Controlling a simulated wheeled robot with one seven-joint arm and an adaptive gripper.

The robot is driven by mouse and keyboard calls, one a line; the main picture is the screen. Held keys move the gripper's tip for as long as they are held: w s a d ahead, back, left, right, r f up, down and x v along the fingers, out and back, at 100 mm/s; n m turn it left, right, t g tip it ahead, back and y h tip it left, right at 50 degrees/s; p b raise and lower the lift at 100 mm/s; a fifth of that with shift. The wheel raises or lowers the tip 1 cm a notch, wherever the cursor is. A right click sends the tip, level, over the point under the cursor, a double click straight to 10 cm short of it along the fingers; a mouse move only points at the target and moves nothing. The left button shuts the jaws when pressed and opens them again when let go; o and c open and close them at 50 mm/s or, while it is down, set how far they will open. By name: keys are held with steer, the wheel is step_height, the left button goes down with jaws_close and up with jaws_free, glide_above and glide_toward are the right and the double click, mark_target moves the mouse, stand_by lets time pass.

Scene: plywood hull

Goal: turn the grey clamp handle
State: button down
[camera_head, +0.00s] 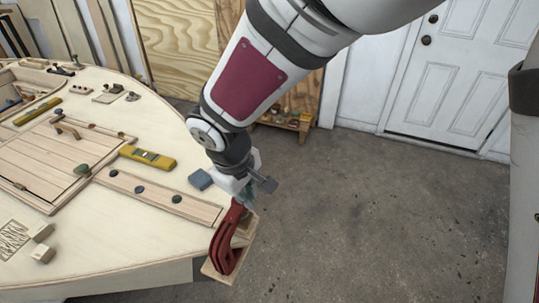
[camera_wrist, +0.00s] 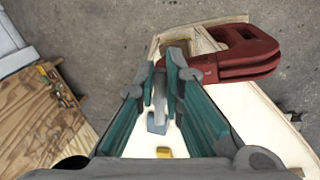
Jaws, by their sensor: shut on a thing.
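A red clamp (camera_head: 227,242) sits at the near right corner of the plywood hull (camera_head: 120,250), over a small wooden piece. My gripper (camera_head: 246,198) is at the clamp's upper end, pointing down, and partly hides it. In the wrist view, my gripper's teal fingers (camera_wrist: 168,72) are close together on a narrow grey piece, which appears to be the grey clamp handle (camera_wrist: 167,88). The fingers hide most of the handle. The red clamp body (camera_wrist: 240,55) extends to the right of the fingertips.
A blue-grey block (camera_head: 200,179) lies on the hull close to my gripper. A yellow level (camera_head: 147,157) and a wooden hatch (camera_head: 60,160) with a handle lie farther left. Open concrete floor (camera_head: 380,220) is on the right, with a low wooden shelf (camera_head: 285,120) behind.

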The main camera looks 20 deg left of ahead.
steer(key=shift+s+a+r+m+h, duration=0.1)
steer(key=shift+s+a+m+h, duration=0.05)
steer(key=shift+m, duration=0.6)
steer(key=shift+s+a+f+m+h, duration=0.1)
steer(key=shift+s+m, duration=0.05)
steer(key=shift+m, duration=0.65)
steer(key=shift+s+a+r+m+h, duration=0.1)
steer(key=shift+s+a+m+h, duration=0.05)
steer(key=shift+m, duration=0.6)
steer(key=c, duration=1.7)
jaws_free()
steer(key=shift+r, duration=0.1)
steer(key=v, duration=1.1)
steer(key=shift+r, duration=0.4)
